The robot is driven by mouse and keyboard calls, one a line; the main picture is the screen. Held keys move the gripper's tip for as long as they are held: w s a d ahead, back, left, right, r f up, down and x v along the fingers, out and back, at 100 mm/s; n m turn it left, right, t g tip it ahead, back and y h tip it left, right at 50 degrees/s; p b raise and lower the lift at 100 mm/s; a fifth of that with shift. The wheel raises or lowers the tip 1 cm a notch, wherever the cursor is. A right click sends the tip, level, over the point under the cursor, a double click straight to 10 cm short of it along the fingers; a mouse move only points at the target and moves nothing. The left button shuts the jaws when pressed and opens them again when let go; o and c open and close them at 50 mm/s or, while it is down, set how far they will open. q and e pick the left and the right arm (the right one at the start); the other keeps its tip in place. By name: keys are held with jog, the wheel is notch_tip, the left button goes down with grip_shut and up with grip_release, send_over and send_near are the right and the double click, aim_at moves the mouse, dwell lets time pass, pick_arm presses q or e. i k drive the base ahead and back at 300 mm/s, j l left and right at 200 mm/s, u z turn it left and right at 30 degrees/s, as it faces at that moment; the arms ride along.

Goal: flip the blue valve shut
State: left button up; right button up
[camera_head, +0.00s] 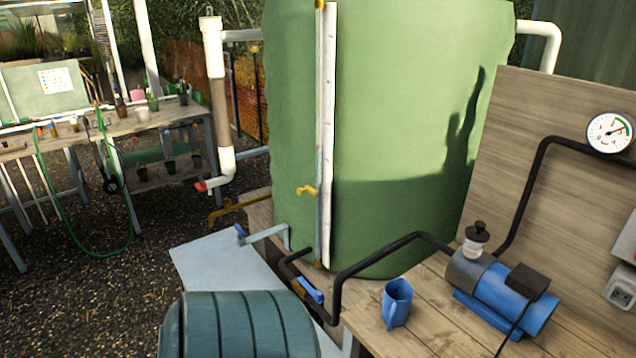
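A valve with a blue lever handle (311,290) sits on the black pipe low in front of the green tank. The lever looks roughly in line with the pipe, slanting down to the right. A second, smaller blue handle (240,231) is on the end of a grey pipe to the left, above a pale slab. I cannot tell from the picture which of the two is the task's valve. Neither of my grippers is in view. Nothing touches either blue handle.
The green tank (400,110) fills the middle. A dark green ribbed barrel (240,325) stands in front. A blue mug (397,303) and blue pump (500,293) are on the wooden bench at right. Yellow (307,190) and red (201,186) handles are nearby.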

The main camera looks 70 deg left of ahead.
aim_at(317, 295)
jog(key=i+l, duration=0.15)
jog(key=l, duration=0.2)
jog(key=i+l, duration=0.1)
jog(key=l, duration=0.2)
jog(key=u, duration=2.55)
